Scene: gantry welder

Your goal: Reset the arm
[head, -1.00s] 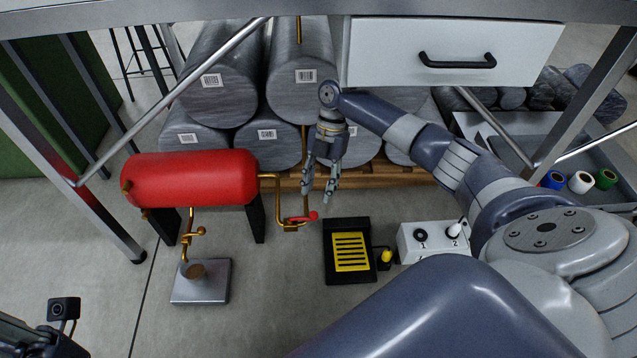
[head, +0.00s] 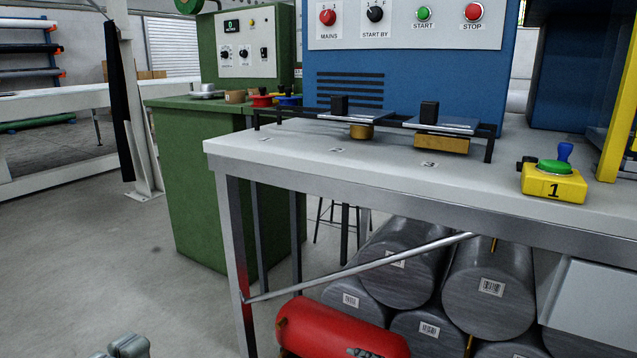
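A blue control cabinet (head: 400,75) stands on the workbench. Its panel has a red MAINS knob (head: 327,17), a black knob (head: 375,14), a green START button (head: 424,13) and a red STOP button (head: 473,12). A yellow box (head: 553,185) marked 1, with a green button (head: 555,166) on top, sits near the bench's front edge. A blue knob or lever (head: 565,151) shows behind it. A small grey part at the bottom left edge looks like part of my arm. Neither gripper can be made out.
The workbench (head: 300,150) carries a black rail with two metal plates above brass-coloured blocks. Below are a red tank (head: 320,325), several grey cylinders (head: 490,285) and a drawer (head: 590,300). A green cabinet (head: 195,175) stands behind. Open floor (head: 90,260) lies at the left.

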